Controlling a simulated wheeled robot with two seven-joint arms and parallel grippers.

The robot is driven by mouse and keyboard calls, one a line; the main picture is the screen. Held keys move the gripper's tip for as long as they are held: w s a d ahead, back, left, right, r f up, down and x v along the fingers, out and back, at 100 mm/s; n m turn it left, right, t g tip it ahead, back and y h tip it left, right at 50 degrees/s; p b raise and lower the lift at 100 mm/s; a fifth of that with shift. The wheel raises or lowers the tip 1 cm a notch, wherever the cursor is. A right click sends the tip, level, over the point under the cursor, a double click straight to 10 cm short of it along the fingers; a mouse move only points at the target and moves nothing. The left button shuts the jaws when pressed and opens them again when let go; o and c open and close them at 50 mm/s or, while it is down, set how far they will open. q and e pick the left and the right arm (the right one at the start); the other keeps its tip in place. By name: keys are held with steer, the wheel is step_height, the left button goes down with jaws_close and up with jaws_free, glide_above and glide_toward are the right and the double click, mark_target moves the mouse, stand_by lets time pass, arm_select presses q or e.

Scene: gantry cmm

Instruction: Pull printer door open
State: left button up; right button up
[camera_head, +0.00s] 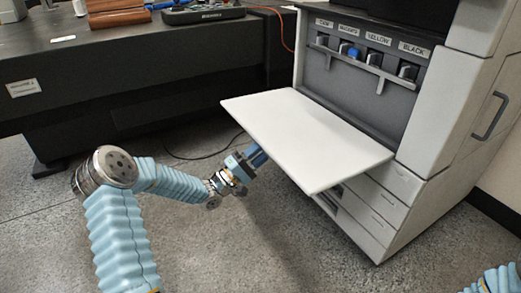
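The printer (430,140) stands at the right, a white and grey cabinet. Its front door (305,140) is folded down and juts out as a flat white panel, roughly level. Behind it the dark toner bay (360,75) shows, with slots labelled by colour. My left gripper (256,154) is at the left edge of the door, partly hidden beneath it. Its fingertips are not clear, and I cannot tell whether it touches the door. Only a piece of my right arm shows at the bottom right corner; its gripper is out of view.
A long dark table (150,75) stands at the back left, with tools and a wooden case (120,12) on it. A cable (200,157) lies on the floor by the table. Drawers (375,205) sit below the door. The speckled floor in front is clear.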

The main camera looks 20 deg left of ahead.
arm_select(q)
steer(key=shift+a+r, duration=0.1)
steer(key=shift+a, duration=0.05)
steer(key=p+v, duration=0.1)
steer(key=v, duration=1.2)
steer(key=shift+s+a+f, duration=0.15)
steer(key=shift+s+f, duration=0.1)
steer(key=shift+s, duration=0.05)
